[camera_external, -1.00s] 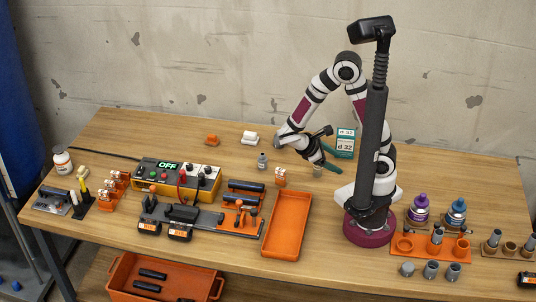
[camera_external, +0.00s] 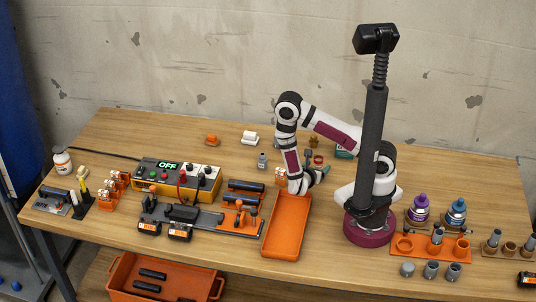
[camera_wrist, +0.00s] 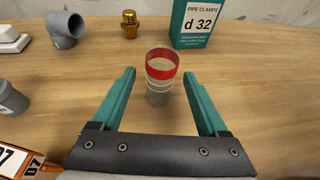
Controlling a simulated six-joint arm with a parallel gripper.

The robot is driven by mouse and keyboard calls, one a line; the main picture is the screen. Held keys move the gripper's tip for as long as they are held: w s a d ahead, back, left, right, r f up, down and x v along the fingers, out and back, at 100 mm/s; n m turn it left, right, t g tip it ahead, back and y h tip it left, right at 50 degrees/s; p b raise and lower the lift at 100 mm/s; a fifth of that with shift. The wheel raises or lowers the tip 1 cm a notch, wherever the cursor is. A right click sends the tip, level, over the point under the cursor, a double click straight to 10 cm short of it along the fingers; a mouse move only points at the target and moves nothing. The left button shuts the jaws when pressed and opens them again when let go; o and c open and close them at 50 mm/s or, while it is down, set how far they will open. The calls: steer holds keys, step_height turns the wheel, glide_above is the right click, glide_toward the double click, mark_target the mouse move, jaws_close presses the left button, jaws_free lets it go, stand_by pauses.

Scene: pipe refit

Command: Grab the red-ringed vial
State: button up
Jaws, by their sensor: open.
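The red-ringed vial (camera_wrist: 159,87) stands upright on the table in the wrist view, a clear cylinder with a broad red band around its top. It also shows small in the external view (camera_external: 318,160), just behind my gripper. My gripper (camera_wrist: 159,74) is open, with one teal finger on each side of the vial in the wrist view. The vial lies in line with the gap, towards the fingertips; I see bare table on both sides of it and no contact.
A green pipe-clamps box (camera_wrist: 197,24) stands behind the vial to the right. A brass fitting (camera_wrist: 129,25) and a grey elbow (camera_wrist: 65,30) stand behind to the left. The orange tray (camera_external: 287,235) lies in front of my gripper in the external view.

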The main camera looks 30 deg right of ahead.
steer(key=shift+x, duration=0.85)
jaws_close()
